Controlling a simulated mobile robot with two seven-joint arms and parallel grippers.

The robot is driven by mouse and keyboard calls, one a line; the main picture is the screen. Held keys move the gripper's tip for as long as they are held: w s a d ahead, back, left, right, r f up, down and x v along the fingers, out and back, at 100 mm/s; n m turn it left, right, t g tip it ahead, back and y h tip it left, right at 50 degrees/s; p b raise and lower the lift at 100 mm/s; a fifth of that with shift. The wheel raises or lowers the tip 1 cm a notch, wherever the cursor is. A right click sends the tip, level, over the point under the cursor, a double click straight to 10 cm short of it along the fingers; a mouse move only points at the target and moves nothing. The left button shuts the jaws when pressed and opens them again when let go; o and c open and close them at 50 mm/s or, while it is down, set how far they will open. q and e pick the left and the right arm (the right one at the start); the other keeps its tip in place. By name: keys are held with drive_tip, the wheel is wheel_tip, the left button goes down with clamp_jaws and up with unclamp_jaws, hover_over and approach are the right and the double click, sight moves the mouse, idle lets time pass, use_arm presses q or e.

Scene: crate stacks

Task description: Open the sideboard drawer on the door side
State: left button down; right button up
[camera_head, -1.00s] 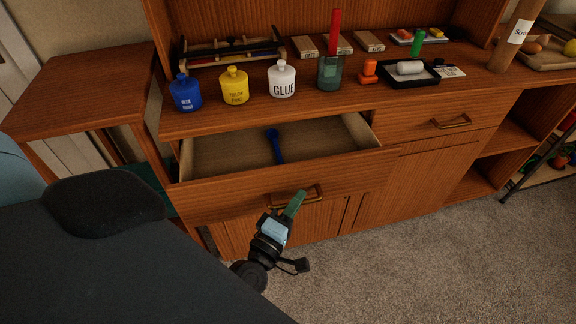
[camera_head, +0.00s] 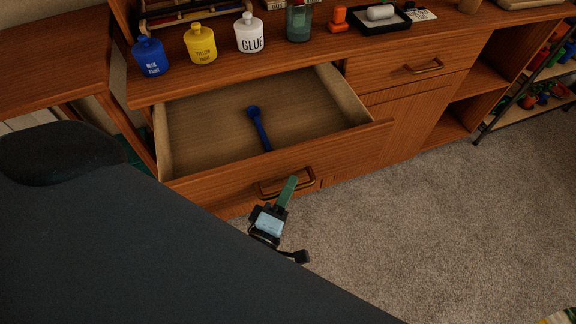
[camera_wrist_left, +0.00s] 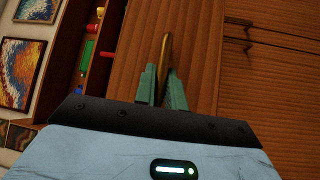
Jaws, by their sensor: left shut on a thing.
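The left sideboard drawer (camera_head: 275,157) is pulled well out, and a blue tool with a round end (camera_head: 259,127) lies on its floor. Its brass handle (camera_head: 286,183) is on the front face. My left gripper (camera_head: 288,190) is at that handle, and in the left wrist view its green fingers (camera_wrist_left: 161,88) are shut on the brass handle (camera_wrist_left: 166,58). The right sideboard drawer (camera_head: 408,69) is closed, with its own brass handle (camera_head: 425,66). My right gripper is not in view.
On the sideboard top stand a blue paint pot (camera_head: 150,57), a yellow paint pot (camera_head: 201,44), a white glue pot (camera_head: 249,34), a glass jar (camera_head: 299,21) and a black tray (camera_head: 380,19). A shelf rack (camera_head: 530,75) stands at the right. Carpet (camera_head: 400,240) lies clear in front.

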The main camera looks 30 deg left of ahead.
use_arm(q)
drive_tip(key=c, duration=1.5)
unclamp_jaws()
drive_tip(key=s, duration=0.2)
drive_tip(key=s+b, duration=0.1)
drive_tip(key=s, duration=0.2)
drive_tip(key=s+f, duration=0.1)
drive_tip(key=s, duration=0.1)
drive_tip(key=shift+s+d, duration=0.25)
drive_tip(key=shift+s, duration=0.15)
